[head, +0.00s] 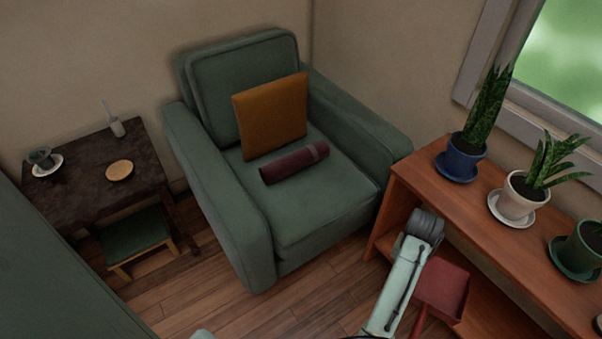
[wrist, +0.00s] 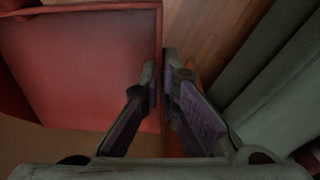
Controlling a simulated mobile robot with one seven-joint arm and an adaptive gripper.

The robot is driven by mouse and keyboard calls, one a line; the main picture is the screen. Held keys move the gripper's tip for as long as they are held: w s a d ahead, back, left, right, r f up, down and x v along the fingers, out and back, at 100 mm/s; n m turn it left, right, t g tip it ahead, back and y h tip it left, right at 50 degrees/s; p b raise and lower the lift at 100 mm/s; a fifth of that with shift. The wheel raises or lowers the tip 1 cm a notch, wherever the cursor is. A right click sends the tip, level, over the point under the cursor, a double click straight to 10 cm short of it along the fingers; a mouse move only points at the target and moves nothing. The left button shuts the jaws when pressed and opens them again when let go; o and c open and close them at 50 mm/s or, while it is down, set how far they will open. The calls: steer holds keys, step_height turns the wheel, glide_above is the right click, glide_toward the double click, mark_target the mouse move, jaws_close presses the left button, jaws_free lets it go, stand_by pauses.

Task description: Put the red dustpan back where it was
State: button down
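The red dustpan (head: 441,287) shows in the head view at the lower right, beside the front of the wooden shelf, with its handle (head: 418,322) pointing down in the picture. In the wrist view the dustpan's broad red pan (wrist: 80,65) fills the upper left. My gripper (wrist: 160,78) has its fingertips close together, one on each side of the pan's right edge, and looks shut on that edge. In the head view my arm covers part of the dustpan's left side, and the fingers are hidden.
A low wooden shelf (head: 456,205) with potted plants (head: 466,150) stands at right under the window. A green armchair (head: 240,215) holds an orange cushion (head: 270,115) and a dark red roll (head: 294,164). A dark side table (head: 85,190) and stool (head: 134,236) are left. Floor (head: 300,309) is clear in front.

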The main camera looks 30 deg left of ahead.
steer(key=shift+s+d+f, duration=0.15)
steer(key=shift+s+d, duration=0.05)
steer(key=shift+s, duration=0.05)
stand_by(0.4)
